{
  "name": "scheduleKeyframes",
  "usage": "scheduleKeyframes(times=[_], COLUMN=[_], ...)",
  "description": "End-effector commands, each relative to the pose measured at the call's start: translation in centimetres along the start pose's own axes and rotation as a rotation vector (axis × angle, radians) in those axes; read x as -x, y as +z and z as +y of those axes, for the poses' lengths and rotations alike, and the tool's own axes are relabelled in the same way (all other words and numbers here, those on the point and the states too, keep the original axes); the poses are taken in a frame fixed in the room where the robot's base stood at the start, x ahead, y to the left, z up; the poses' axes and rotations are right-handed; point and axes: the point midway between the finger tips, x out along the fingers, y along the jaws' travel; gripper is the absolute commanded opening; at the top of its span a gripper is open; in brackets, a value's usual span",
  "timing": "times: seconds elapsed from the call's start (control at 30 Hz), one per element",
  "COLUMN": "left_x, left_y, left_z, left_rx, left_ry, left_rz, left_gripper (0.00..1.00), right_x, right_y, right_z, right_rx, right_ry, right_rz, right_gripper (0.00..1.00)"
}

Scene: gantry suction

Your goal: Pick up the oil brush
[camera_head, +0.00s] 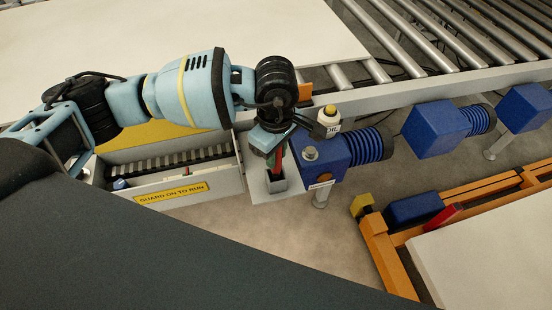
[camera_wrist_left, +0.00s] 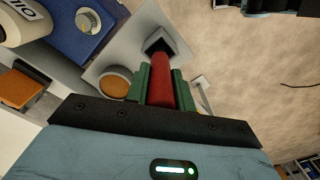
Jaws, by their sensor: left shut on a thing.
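The oil brush shows as a red handle (camera_wrist_left: 161,85) between the green fingers of my left gripper (camera_wrist_left: 163,84) in the left wrist view. In the head view my left gripper (camera_head: 277,158) points down over a dark square holder (camera_head: 277,184) on a pale ledge. The gripper is shut on the red handle. The handle lines up with the holder's dark opening (camera_wrist_left: 160,42). The brush's lower end is hidden, and I cannot tell how far it sits inside the holder. My right gripper is not in view.
A pale machine guard with a yellow "GUARD ON TO RUN" label (camera_head: 171,194) is to the left. Conveyor rollers (camera_head: 395,45) lie behind; an orange frame (camera_head: 382,247) is front right.

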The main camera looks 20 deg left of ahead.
Motion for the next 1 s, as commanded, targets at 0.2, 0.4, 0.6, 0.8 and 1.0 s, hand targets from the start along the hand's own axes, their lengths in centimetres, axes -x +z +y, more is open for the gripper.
scheduleKeyframes(times=[0.2, 0.4, 0.6, 0.8, 1.0], left_x=[4.3, 6.7, 7.3, 7.2, 7.2], left_y=[0.0, 0.0, 0.0, 0.0, 0.0], left_z=[0.1, 0.1, 0.0, 0.0, 0.0], left_rx=[0.001, 0.000, 0.000, 0.000, 0.000], left_ry=[0.004, 0.001, 0.000, 0.000, 0.000], left_rz=[0.000, -0.001, 0.000, -0.001, -0.001], left_gripper=[0.01, 0.01, 0.01, 0.01, 0.01], right_x=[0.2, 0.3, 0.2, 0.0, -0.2], right_y=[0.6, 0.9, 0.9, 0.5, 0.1], right_z=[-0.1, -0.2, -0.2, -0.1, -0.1], right_rx=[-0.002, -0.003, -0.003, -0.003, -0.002], right_ry=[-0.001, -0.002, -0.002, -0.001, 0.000], right_rz=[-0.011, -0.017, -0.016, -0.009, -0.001], right_gripper=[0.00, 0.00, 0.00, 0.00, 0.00])
